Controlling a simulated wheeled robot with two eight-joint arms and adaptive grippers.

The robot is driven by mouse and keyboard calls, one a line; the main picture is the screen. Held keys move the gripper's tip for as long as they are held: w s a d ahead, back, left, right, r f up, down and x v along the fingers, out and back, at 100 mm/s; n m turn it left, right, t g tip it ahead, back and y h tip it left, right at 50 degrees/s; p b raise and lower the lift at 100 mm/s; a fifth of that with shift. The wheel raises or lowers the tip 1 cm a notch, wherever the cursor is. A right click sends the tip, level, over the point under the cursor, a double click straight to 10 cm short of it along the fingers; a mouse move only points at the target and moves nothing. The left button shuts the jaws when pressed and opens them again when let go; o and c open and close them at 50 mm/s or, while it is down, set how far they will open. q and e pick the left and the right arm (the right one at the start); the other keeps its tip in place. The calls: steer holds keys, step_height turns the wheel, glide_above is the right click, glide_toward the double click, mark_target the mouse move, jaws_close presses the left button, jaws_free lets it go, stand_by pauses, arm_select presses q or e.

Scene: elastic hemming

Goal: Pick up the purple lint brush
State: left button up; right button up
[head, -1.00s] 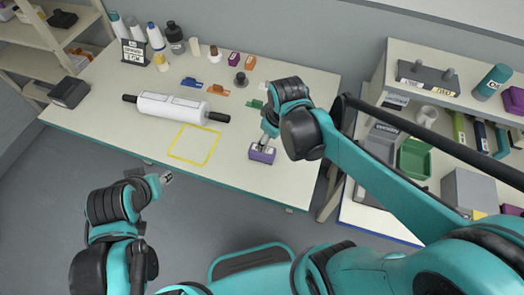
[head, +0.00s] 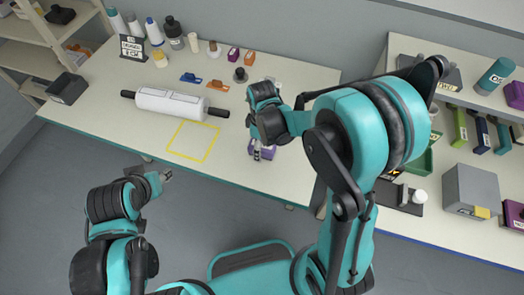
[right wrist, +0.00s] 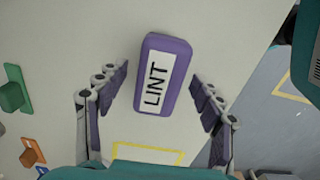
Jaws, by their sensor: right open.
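The purple lint brush (head: 269,154), a purple block with a white label reading LINT, lies near the front edge of the table, partly hidden by my right gripper (head: 257,154) in the head view. In the right wrist view the brush (right wrist: 180,62) lies between the two fingers of my right gripper (right wrist: 158,76). The fingers are open, one on each side, with a gap to the brush on both sides. My left gripper (head: 165,175) is off the front edge of the table, far from the brush; whether it is open is unclear.
A yellow square outline (head: 185,157) is on the table left of the brush, with a white roller (head: 170,103) behind it. Blue (head: 193,78) and orange (head: 218,86) clips and several bottles stand farther back. A shelf unit with boxes (head: 472,190) stands to the right.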

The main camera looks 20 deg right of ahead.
steer(key=shift+f, duration=0.6)
steer(key=c, duration=1.4)
steer(key=shift+r, duration=0.1)
